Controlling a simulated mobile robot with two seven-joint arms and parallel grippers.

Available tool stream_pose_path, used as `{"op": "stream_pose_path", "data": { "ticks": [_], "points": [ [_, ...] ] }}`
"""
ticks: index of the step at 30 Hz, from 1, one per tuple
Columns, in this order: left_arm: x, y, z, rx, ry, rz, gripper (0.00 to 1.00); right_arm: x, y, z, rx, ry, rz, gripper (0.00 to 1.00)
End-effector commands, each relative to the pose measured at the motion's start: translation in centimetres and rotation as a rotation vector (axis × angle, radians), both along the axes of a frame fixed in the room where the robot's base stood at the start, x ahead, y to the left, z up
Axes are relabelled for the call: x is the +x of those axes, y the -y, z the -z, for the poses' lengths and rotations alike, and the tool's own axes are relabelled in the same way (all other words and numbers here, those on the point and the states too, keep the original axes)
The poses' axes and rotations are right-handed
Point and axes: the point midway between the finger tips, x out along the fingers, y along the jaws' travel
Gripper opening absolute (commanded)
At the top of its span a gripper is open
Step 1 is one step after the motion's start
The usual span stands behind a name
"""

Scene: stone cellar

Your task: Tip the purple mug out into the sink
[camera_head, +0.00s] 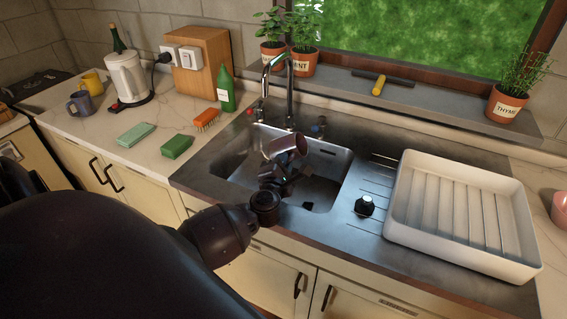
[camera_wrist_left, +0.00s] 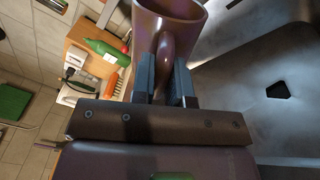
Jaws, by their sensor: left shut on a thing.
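The purple mug (camera_head: 284,144) is held over the sink basin (camera_head: 330,167), tilted over to one side. My left gripper (camera_head: 274,174) is shut on the mug's handle, above the basin. In the left wrist view the mug (camera_wrist_left: 178,10) is at the top, and the gripper's fingers (camera_wrist_left: 165,80) close on either side of its handle. Whether anything is in the mug cannot be seen. The arm and gripper hide part of the basin's front. My right gripper is not in view.
The tap (camera_head: 290,90) rises just behind the mug. A white tray (camera_head: 400,222) covers the right drainboard, with a black plug-like object (camera_head: 365,206) beside it. A green bottle (camera_head: 226,92), brush (camera_head: 206,120) and green sponge (camera_head: 177,146) stand or lie left of the sink.

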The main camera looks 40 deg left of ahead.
Motion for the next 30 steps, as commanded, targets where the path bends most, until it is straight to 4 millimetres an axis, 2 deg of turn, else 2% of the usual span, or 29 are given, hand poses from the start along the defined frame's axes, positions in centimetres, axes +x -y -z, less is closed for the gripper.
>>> {"op": "stream_pose_path", "data": {
  "ticks": [5,10,17,22,30],
  "points": [
    [0.0,0.0,-0.1,-0.002,0.003,0.000,0.00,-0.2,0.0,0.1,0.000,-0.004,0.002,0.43],
    [-0.1,-0.1,-0.3,-0.092,0.044,0.000,0.00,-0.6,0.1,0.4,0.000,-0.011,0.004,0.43],
    [0.0,-0.1,-0.3,-0.097,0.047,0.001,0.00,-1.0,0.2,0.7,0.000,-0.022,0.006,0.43],
    [-0.1,-0.1,-0.4,-0.187,0.088,0.000,0.00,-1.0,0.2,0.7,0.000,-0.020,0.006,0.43],
    [0.0,-0.1,-0.4,-0.208,0.098,0.000,0.00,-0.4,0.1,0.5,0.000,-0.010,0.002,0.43]
  ]
}}
